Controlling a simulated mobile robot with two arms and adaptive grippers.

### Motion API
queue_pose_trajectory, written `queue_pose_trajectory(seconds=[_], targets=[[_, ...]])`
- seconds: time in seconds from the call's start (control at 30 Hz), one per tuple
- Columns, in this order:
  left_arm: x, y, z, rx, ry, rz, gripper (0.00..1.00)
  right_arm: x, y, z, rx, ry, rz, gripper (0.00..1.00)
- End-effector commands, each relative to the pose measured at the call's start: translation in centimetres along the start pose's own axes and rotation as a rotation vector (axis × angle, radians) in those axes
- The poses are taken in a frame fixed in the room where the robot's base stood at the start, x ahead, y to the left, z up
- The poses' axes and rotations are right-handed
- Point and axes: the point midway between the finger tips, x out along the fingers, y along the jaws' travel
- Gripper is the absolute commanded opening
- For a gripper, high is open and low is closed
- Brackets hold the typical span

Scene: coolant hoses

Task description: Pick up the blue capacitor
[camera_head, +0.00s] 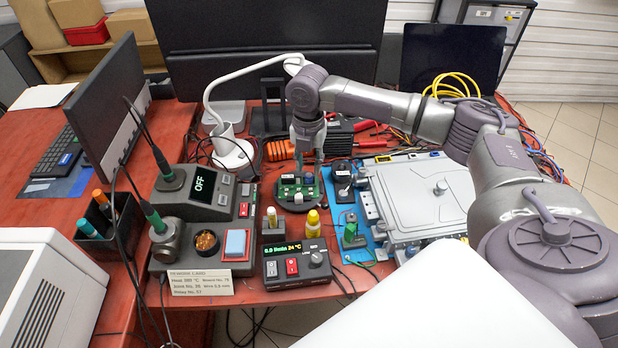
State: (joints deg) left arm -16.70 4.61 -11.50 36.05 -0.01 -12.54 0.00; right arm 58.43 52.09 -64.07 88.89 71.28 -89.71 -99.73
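I cannot make out a blue capacitor; any on the small green circuit board is too small to tell. The green circuit board (290,198) sits on a dark round holder in the middle of the bench. My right arm reaches in from the right, and its gripper (309,153) points down just behind and above the board. The fingers are small and dark, so I cannot tell whether they are open or hold anything. My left gripper is not in view.
A soldering station (204,205) stands left of the board. A power unit (297,264) and yellow bottle (313,222) stand in front. A large grey metal case (420,195) lies on a blue mat at right. A white lamp (232,153) stands behind.

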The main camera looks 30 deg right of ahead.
Motion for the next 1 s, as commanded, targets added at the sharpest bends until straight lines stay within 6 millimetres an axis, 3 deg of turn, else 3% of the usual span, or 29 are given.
queue_pose_trajectory(seconds=[0.2,0.5,0.7,1.0], targets=[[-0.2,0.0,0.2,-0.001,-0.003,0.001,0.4,3.0,-0.2,0.0,0.001,0.0,-0.001,0.34],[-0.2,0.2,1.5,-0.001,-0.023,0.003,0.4,3.5,-0.2,0.0,0.0,-0.001,0.0,0.34],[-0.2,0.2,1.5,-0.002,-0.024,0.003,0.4,3.5,-0.2,0.0,0.0,-0.001,0.0,0.03],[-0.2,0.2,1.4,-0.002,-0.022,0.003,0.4,3.4,-0.2,0.0,0.0,-0.001,0.0,0.03]])
